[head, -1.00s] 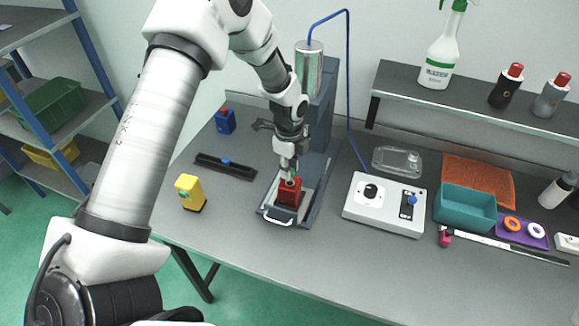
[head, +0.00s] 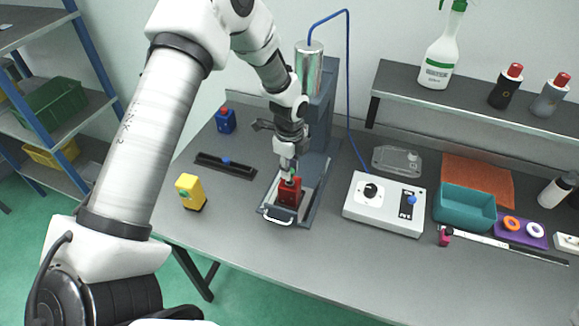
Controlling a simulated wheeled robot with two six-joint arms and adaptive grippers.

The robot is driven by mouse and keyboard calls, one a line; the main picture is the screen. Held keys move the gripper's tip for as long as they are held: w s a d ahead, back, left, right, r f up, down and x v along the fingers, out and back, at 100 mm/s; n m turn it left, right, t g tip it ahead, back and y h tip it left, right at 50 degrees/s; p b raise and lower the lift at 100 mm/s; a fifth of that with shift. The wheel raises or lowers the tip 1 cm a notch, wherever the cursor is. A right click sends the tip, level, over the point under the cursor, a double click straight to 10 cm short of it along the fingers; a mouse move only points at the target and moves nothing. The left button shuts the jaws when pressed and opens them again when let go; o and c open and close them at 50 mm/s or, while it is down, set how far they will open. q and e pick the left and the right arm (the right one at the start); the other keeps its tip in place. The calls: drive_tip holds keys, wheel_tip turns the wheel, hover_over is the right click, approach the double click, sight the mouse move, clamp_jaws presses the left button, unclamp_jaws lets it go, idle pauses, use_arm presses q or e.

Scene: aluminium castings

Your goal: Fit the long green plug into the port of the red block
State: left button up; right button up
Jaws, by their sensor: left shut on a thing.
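The red block (head: 289,194) stands on the grey sliding tray (head: 273,213) of the press-like stand, at the middle of the head view. My left gripper (head: 288,171) comes down from above, right over the block. It is shut on the green plug (head: 287,177), of which only a small green bit shows between the fingers and the top of the block. The port in the block's top is hidden by the fingers and plug. I cannot tell how deep the plug sits in it. My right gripper is not in view.
A yellow block (head: 190,192), a black rail (head: 226,166) and a blue block (head: 225,121) are left of the stand. A white control box (head: 384,204) and a teal bin (head: 465,208) are to its right. The front of the table is clear.

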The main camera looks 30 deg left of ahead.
use_arm(q)
drive_tip(key=shift+f+b, duration=0.7)
drive_tip(key=shift+f, duration=0.5)
drive_tip(key=o, duration=0.8)
drive_tip(key=shift+r, duration=0.1)
wheel_tip(320, 180, up, 12)
drive_tip(key=shift+f, duration=0.1)
